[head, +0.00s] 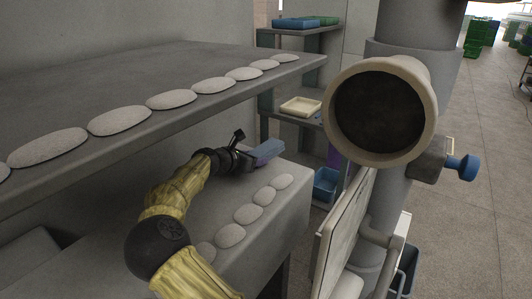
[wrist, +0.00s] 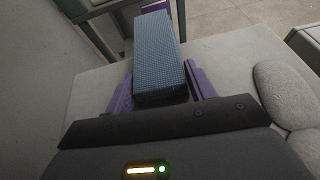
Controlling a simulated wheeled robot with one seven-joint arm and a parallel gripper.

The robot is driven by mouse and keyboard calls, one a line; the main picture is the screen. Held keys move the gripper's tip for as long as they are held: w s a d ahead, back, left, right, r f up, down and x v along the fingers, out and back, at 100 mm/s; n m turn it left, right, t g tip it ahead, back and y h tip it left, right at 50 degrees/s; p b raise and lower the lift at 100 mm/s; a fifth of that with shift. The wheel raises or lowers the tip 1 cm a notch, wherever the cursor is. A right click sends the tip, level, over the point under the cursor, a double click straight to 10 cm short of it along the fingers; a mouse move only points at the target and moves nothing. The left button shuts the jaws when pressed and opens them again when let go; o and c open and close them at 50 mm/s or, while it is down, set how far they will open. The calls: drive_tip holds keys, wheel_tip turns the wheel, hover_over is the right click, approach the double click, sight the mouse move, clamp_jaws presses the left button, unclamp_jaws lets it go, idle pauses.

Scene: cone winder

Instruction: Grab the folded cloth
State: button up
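The folded cloth (wrist: 158,60) is a long blue block with a fine woven texture. In the wrist view it lies lengthwise between the two purple fingers of my gripper (wrist: 160,84), its near end close to the palm. No clear gap shows on either side, but whether the fingers press on it cannot be told.
Pale oval stones (head: 248,214) line the lower ledge, close to the right in the wrist view (wrist: 284,95). An upper shelf (head: 130,75) with more stones overhangs my arm. A shelf rack with a cream tray (head: 301,107) stands beyond. A large round pipe mouth (head: 380,112) is at right.

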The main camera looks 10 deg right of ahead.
drive_tip(key=shift+c, duration=1)
drive_tip(key=shift+r, duration=0.55)
drive_tip(key=r, duration=0.1)
drive_tip(key=r+p, duration=0.1)
drive_tip(key=shift+s+a+r, duration=0.15)
drive_tip(key=shift+a+r, duration=0.15)
drive_tip(key=s+a, duration=0.3)
drive_tip(key=a, duration=0.1)
drive_tip(key=s+a+p, duration=0.1)
drive_tip(key=s+a, duration=0.3)
drive_tip(key=s+a+p, duration=0.1)
drive_tip(key=s+a, duration=0.3)
drive_tip(key=a, duration=0.1)
drive_tip(key=shift+s+f, duration=0.1)
drive_tip(key=shift+s, duration=0.15)
drive_tip(key=shift+w, duration=0.1)
